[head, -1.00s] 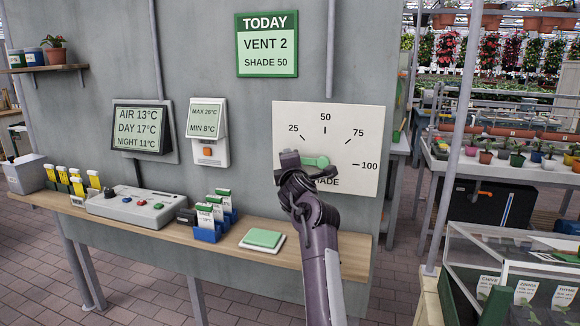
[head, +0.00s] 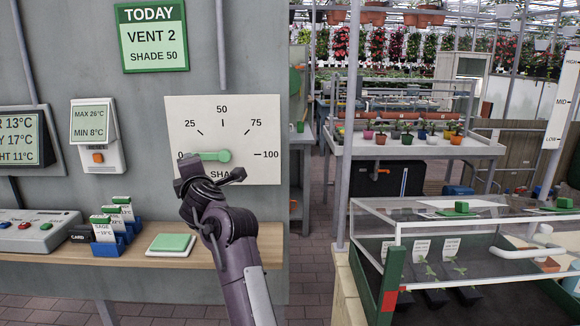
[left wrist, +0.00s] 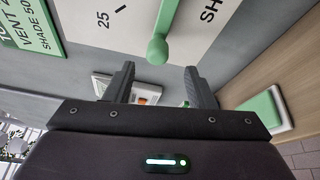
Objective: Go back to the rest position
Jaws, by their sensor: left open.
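The white shade dial (head: 265,115) hangs on the grey wall, with its green pointer (head: 212,156) lying flat toward 0. My left gripper (head: 207,170) is in front of the lower left of the dial, just below the pointer in the head view. In the left wrist view the gripper (left wrist: 161,75) is open, with nothing between its fingers. The pointer's rounded green end (left wrist: 157,50) shows just beyond the fingertips, apart from them in the picture. My right gripper is not in view.
The wooden shelf (head: 150,256) below holds a green pad (head: 170,243), blue card holders (head: 118,238) and a grey control box (head: 38,232). A reset box (head: 95,135) is on the wall. A glass-topped case (head: 470,235) stands at right. Floor shows between.

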